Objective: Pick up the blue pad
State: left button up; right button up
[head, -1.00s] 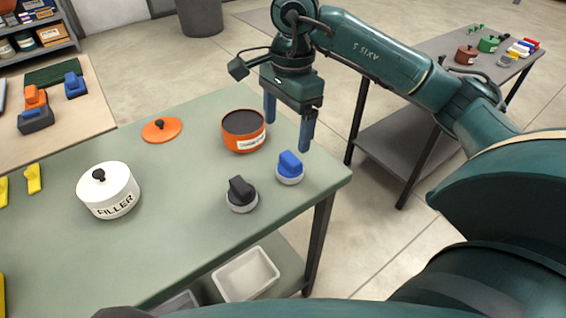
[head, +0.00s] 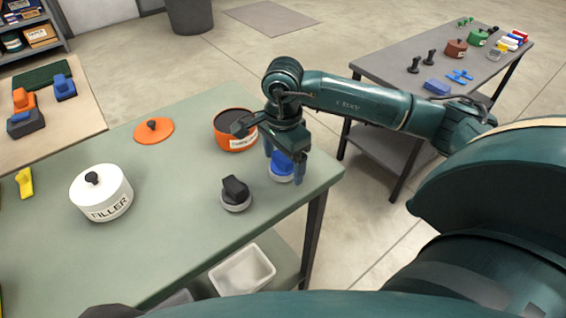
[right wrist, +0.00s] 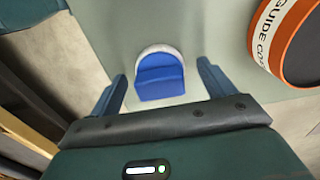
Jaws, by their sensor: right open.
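The blue pad (head: 282,162) has a blue grip on a round pale base. It sits on the green table (head: 160,220) near its right edge. My right gripper (head: 284,168) is open above it, with one finger on either side in the head view. In the right wrist view the blue pad (right wrist: 160,76) lies between and just beyond the open fingertips (right wrist: 163,80), with nothing held. The gripper partly hides the pad in the head view. My left gripper does not show.
A black pad (head: 235,190) stands close by at the left front. An open orange pot (head: 229,133) is just behind the gripper, with its orange lid (head: 153,131) to the left. A white filler pot (head: 101,193) stands farther left.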

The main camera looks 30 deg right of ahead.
jog(key=shift+f, duration=0.4)
jog(key=shift+c, duration=0.2)
jog(key=c, duration=1)
